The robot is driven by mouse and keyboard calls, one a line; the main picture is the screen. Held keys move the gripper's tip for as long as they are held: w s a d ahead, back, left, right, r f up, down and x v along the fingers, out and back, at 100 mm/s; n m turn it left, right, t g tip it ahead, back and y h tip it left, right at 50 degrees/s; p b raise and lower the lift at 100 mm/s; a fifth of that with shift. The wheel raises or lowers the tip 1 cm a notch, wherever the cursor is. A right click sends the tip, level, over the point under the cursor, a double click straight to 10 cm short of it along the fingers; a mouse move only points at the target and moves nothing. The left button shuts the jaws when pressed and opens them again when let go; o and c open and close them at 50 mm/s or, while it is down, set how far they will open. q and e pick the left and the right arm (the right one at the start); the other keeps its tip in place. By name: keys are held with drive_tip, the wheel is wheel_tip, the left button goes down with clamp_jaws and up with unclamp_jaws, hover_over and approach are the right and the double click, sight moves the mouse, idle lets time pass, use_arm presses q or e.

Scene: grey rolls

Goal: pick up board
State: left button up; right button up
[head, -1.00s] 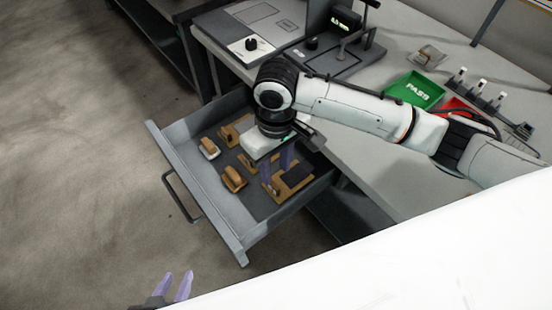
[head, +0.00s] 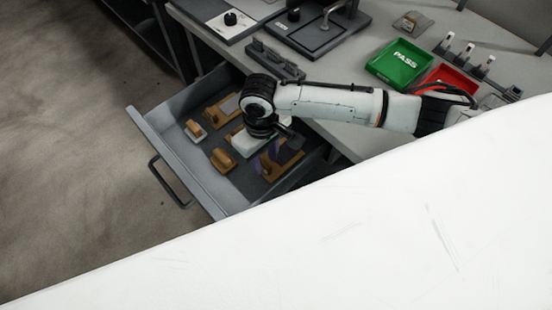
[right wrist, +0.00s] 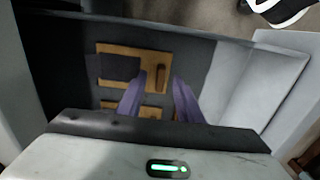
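Several tan boards lie in the open grey drawer. One tan board (head: 268,171) with a dark pad lies at the drawer's right side, partly hidden by my right gripper (head: 268,158). In the right wrist view this board (right wrist: 118,48) lies flat, with a dark pad on its left and a small upright grip (right wrist: 160,77) on its right. My right gripper (right wrist: 158,84) is open, its two purple fingers pointing down at the board, with the small grip showing between the fingertips. I cannot tell whether they touch it. My left gripper is not in view.
The drawer (head: 180,172) has raised walls around the boards. Other tan blocks (head: 222,160) lie close by. On the worktop are a green PASS tray (head: 398,65), a red tray (head: 450,80) and a grey rack (head: 275,60). A white surface fills the foreground.

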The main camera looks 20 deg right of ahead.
clamp_jaws()
drive_tip(key=shift+r, duration=0.1)
